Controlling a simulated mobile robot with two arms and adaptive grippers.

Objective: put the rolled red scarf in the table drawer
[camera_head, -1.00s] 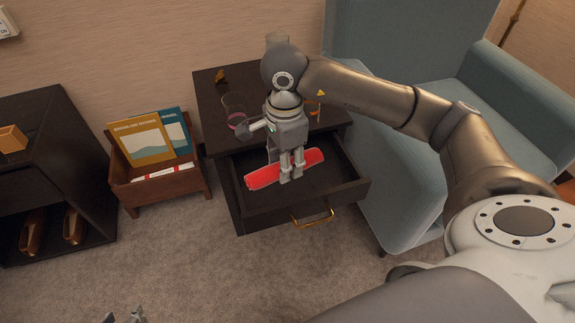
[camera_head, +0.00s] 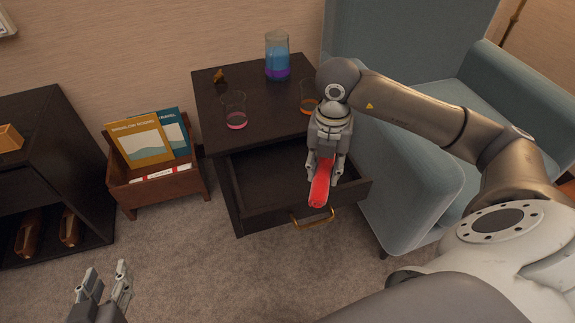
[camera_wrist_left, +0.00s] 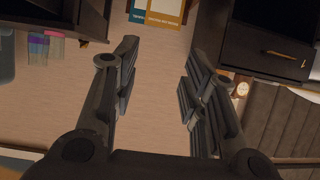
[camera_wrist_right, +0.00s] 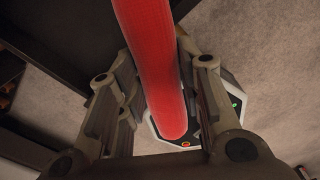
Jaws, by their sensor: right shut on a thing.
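The rolled red scarf (camera_head: 320,186) is held in my right gripper (camera_head: 325,165), at the right part of the open table drawer (camera_head: 270,212), with its near end pointing toward me. The right wrist view shows the red roll (camera_wrist_right: 155,70) between the two fingers (camera_wrist_right: 160,100). Whether the scarf touches the drawer I cannot tell. The drawer is pulled out of the dark table (camera_head: 255,130), and its visible floor is bare. My left gripper (camera_head: 105,285) is open and empty at the lower left; it also shows in the left wrist view (camera_wrist_left: 158,85).
On the table stand a blue and purple pitcher (camera_head: 277,58), a glass with pink liquid (camera_head: 235,112), a glass with orange liquid (camera_head: 308,98) and a small brown figure (camera_head: 219,76). A wooden magazine box (camera_head: 160,187) stands left, a blue armchair (camera_head: 400,190) right.

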